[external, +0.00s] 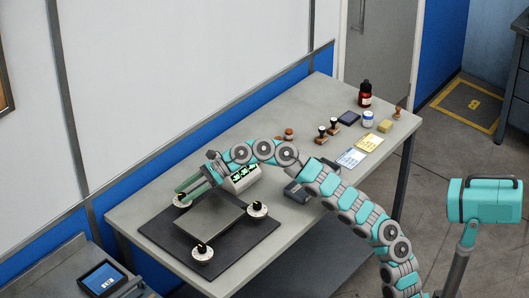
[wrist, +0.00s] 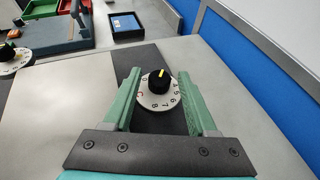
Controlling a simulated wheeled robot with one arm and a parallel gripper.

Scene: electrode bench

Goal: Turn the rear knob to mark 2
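A black knob (wrist: 159,83) with a yellow pointer line stands on a white numbered dial (wrist: 153,104). The pointer aims away from my gripper, toward the dial's far side. Figures 4 to 8, a 0 and a red mark show; the far-side figures are hidden behind the knob. My gripper (wrist: 158,76) is open, with one green finger on each side of the dial, apart from the knob.
Two more knobs stand at the board's right (external: 257,209) and front (external: 202,251) corners, around a grey plate (external: 208,221). A box with a green display (external: 240,180) stands close behind. Stamps, bottles and cards occupy the table's far right.

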